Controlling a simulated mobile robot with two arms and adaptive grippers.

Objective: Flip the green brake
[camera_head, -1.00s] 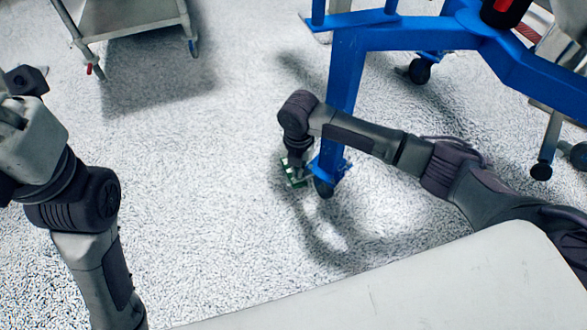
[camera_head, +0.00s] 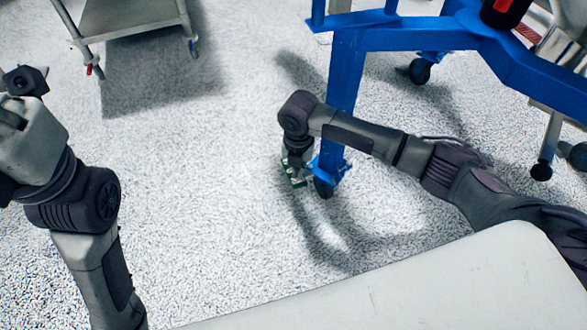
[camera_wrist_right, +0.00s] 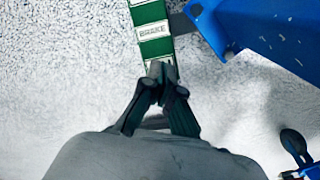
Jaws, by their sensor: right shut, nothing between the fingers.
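The green brake (camera_wrist_right: 154,38) is a flat green lever with white panels, one marked BRAKE. In the right wrist view it runs down from the top edge to my right gripper (camera_wrist_right: 162,72). That gripper is shut and empty, its fingertips at the near end of the lever; I cannot tell whether they touch it. In the head view the brake (camera_head: 294,180) is a small green patch beside the caster at the foot of the blue frame, mostly hidden under my right gripper (camera_head: 296,172). My left arm is at the left edge, and its fingers do not show.
The blue frame (camera_head: 345,70) stands just right of my right gripper, with a black caster (camera_head: 323,187) below it. Another caster (camera_head: 420,71) is further back. A grey cart (camera_head: 130,20) stands at the top left. The speckled floor (camera_head: 200,200) between is clear.

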